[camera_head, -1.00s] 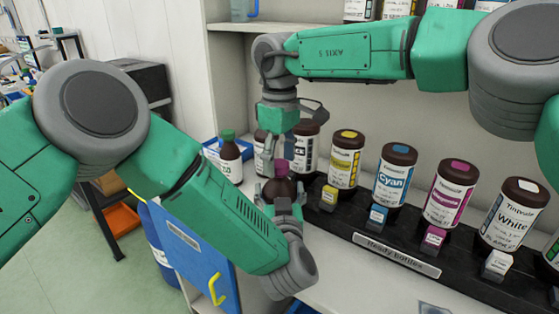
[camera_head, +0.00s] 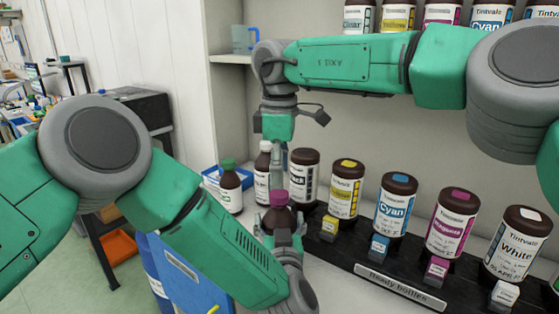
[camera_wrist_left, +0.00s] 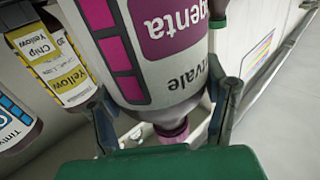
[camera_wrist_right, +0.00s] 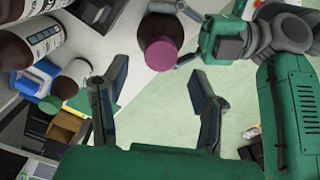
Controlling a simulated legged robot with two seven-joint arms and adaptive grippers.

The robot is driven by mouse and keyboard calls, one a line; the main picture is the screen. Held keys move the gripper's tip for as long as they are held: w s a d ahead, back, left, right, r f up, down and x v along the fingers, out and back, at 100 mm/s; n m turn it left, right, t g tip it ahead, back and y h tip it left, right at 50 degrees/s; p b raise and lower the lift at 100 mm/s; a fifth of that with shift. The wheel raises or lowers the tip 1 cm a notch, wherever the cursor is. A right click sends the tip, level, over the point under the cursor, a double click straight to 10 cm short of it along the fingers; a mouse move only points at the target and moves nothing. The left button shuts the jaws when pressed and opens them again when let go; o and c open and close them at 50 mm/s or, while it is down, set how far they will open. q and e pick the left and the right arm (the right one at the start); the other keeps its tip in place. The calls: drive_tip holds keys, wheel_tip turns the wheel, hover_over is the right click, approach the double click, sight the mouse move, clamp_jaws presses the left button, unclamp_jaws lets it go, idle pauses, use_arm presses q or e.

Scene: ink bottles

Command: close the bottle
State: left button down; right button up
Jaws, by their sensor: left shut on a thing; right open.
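A dark brown bottle (camera_head: 276,219) with a magenta cap (camera_head: 279,198) stands upright in my left gripper (camera_head: 280,234). In the left wrist view, the fingers flank its magenta label (camera_wrist_left: 165,40), and the cap (camera_wrist_left: 172,132) shows at the neck. I cannot tell how tightly the cap is seated. My right gripper (camera_head: 281,162) is above the cap, pointing down. In the right wrist view, its two fingers (camera_wrist_right: 157,110) are spread and empty, with the cap (camera_wrist_right: 161,54) beyond them.
A black rack (camera_head: 400,268) of ready bottles stands right of the held bottle. A green-capped bottle (camera_head: 229,190) and a white-capped bottle (camera_head: 262,180) stand behind left. A blue-handled jug (camera_head: 243,40) and several bottles are on the upper shelf.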

drive_tip(key=n, duration=0.4)
drive_tip(key=shift+r+n, duration=0.15)
drive_tip(key=shift+n, duration=0.15)
drive_tip(key=n, duration=0.6)
drive_tip(key=shift+r, duration=0.25)
drive_tip(key=n, duration=0.4)
drive_tip(key=shift+r+n, duration=0.15)
drive_tip(key=shift+n, duration=0.25)
drive_tip(key=n, duration=0.4)
drive_tip(key=shift+r, duration=0.15)
drive_tip(key=n, duration=0.6)
drive_tip(key=shift+r+n, duration=0.25)
drive_tip(key=shift+n, duration=0.15)
drive_tip(key=n, duration=0.4)
drive_tip(key=shift+r, duration=0.15)
drive_tip(key=n, duration=0.4)
drive_tip(key=shift+r, duration=0.15)
drive_tip(key=n, duration=0.5)
drive_tip(key=shift+r, duration=0.2)
